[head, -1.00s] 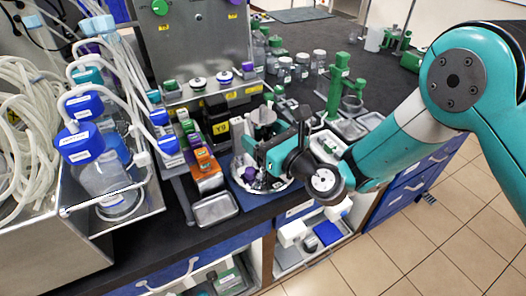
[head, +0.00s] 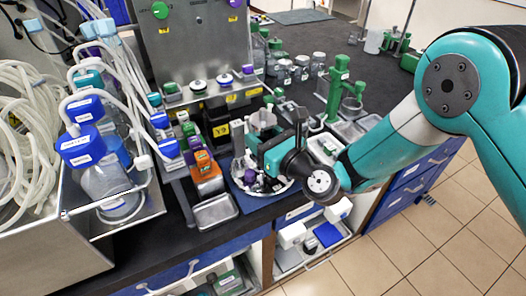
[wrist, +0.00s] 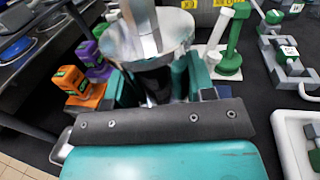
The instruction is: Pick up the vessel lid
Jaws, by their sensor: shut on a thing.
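The vessel lid (wrist: 120,42) appears in the wrist view as a shiny round metal piece with an upright metal post at its middle. My gripper (wrist: 150,85) is shut on it, with a dark part between the fingers below the metal. In the head view my gripper (head: 262,150) is above a round silver dish (head: 285,187) holding small dark and purple-capped parts. The metal top (head: 263,118) shows just above the gripper there. My gripper hides the lid's lower part, so I cannot tell whether it touches anything beneath.
Orange and purple capped blocks (head: 206,172) and an empty metal tray (head: 215,211) stand left of the dish. A green stand (head: 337,92) is to the right. Glass bottles (head: 301,68) stand behind. Tubed bottles (head: 100,180) fill the left side.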

